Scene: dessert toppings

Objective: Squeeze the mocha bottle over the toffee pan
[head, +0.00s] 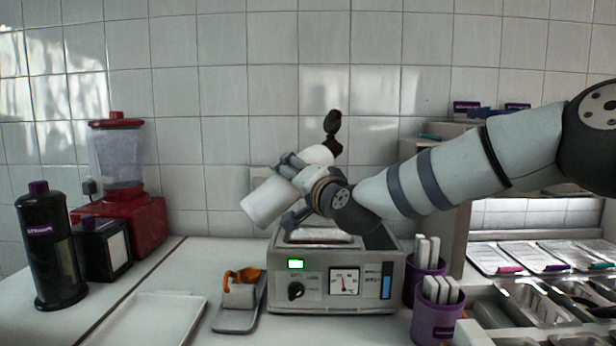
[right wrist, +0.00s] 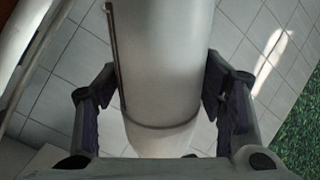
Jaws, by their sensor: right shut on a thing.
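My right gripper (head: 300,190) is shut on a white bottle (head: 268,201), which I take to be the mocha bottle; no label shows. The bottle is tilted, its white end down to the left and a black top (head: 333,122) up to the right. It is held above a metal warmer (head: 335,305) with a green display, a knob and a dial. A pan (head: 318,237) sits in the warmer's top, partly hidden by my arm; I cannot read which topping it holds. In the right wrist view the bottle (right wrist: 160,70) stands between both fingers. My left gripper is not in view.
A white tray (head: 150,320) and a grey tray with a cup (head: 238,296) lie in front. Purple cups (head: 437,318) and metal bins (head: 535,310) stand right.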

